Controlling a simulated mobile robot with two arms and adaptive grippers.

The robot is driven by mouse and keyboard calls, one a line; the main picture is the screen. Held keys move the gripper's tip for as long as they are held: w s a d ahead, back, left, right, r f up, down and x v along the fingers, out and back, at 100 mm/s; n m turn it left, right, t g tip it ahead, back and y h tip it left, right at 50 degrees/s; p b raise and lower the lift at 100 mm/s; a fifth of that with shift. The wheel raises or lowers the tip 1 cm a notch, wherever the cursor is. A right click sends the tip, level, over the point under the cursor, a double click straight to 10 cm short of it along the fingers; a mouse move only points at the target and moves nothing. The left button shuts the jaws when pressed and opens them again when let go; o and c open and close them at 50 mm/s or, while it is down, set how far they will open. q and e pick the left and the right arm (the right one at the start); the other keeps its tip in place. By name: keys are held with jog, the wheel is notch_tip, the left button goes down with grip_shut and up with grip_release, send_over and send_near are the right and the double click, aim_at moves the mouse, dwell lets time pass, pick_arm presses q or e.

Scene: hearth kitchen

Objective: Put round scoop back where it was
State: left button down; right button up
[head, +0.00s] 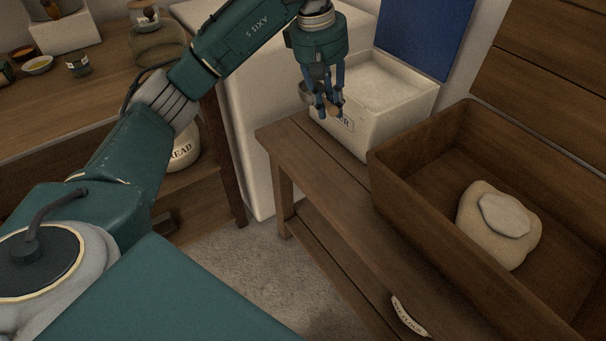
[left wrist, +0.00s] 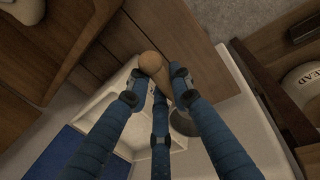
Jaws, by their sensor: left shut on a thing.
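My left gripper (head: 328,108) is shut on the round scoop by its wooden handle (left wrist: 152,63). The scoop's grey metal bowl (head: 306,90) shows beside the fingers, and it also shows in the left wrist view (left wrist: 184,123). In the head view the scoop is held in front of the white bin (head: 397,126), overlapping its labelled front. The bin holds white powder and stands on the wooden bench. Part of the scoop is hidden by the fingers. My right gripper is in neither view.
A wooden trough (head: 413,139) with a pale lump in it stands right of the bin on the bench (head: 330,195). A small label (head: 409,316) lies at the bench front. A left counter (head: 95,80) holds jars; a bread crock (head: 186,150) stands below.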

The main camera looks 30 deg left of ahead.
pick_arm(q)
notch_tip(320, 180, down, 2)
jog(key=w+a+n+b, duration=0.2)
jog(key=b, duration=0.3)
send_over(324, 173)
jog(key=f, duration=1.5)
jog(key=shift+s+a+f, duration=0.1)
jog(key=shift+s+a, duration=0.1)
jog(key=shift+s, duration=0.15)
jog(key=shift+s+a+b+x, duration=0.1)
jog(key=shift+s+b+x, duration=0.1)
jog(key=shift+x, duration=0.6)
jog(key=shift+s+a+b+x, duration=0.1)
jog(key=shift+b+x, duration=0.05)
jog(key=shift+x, duration=0.6)
jog(key=shift+s+a+b+x, duration=0.1)
jog(key=shift+b+x, duration=0.1)
jog(key=shift+x, duration=0.6)
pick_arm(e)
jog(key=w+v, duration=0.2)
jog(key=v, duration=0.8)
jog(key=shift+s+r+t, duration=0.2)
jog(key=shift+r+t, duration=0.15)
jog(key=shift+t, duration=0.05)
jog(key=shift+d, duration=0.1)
